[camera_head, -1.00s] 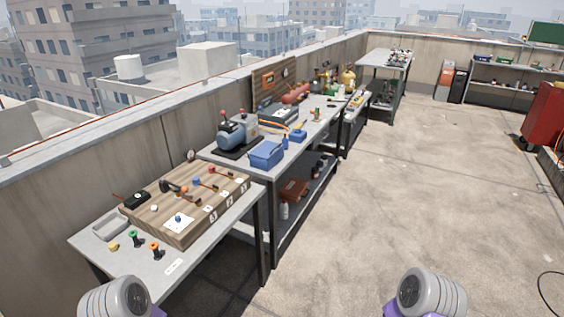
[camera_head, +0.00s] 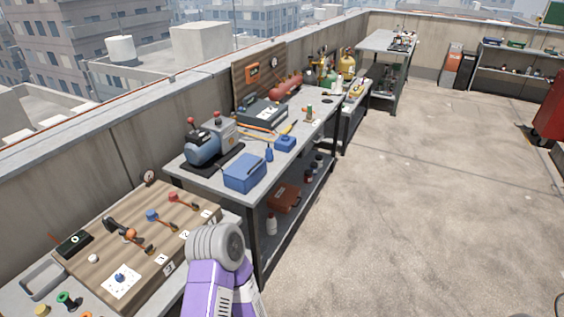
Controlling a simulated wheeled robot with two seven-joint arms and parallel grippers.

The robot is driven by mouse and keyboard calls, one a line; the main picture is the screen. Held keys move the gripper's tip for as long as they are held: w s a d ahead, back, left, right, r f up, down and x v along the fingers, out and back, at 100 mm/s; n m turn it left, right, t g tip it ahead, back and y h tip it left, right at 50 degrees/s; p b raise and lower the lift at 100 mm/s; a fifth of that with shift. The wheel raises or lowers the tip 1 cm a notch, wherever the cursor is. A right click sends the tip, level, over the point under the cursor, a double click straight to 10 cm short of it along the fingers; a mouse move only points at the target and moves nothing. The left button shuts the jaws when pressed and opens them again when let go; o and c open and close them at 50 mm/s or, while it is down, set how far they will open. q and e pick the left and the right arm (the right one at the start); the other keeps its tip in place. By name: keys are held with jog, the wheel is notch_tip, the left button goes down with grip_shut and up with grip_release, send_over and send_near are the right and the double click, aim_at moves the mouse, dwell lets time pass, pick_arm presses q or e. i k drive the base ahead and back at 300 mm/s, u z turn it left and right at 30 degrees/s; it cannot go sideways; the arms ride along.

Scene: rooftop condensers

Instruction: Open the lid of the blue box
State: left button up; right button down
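The blue box (camera_head: 245,172) sits near the front edge of the middle workbench (camera_head: 208,180). Its lid looks shut, with a handle or raised strip on top that is too small to make out clearly. Part of one of my arms, purple with a grey rounded joint, rises from the bottom of the view, left of centre. It is nearer to me than the box and appears below it, apart from it. Neither of my grippers is in view.
A blue-grey pump (camera_head: 203,148) stands left of the box, and a smaller blue object (camera_head: 285,143) lies behind it. A wooden board with levers (camera_head: 140,240) lies on the nearer table. The concrete floor (camera_head: 400,210) to the right is clear.

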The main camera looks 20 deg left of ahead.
aim_at(242, 168)
jog(key=u, duration=0.65)
jog(key=i, duration=1.05)
jog(key=u, duration=0.95)
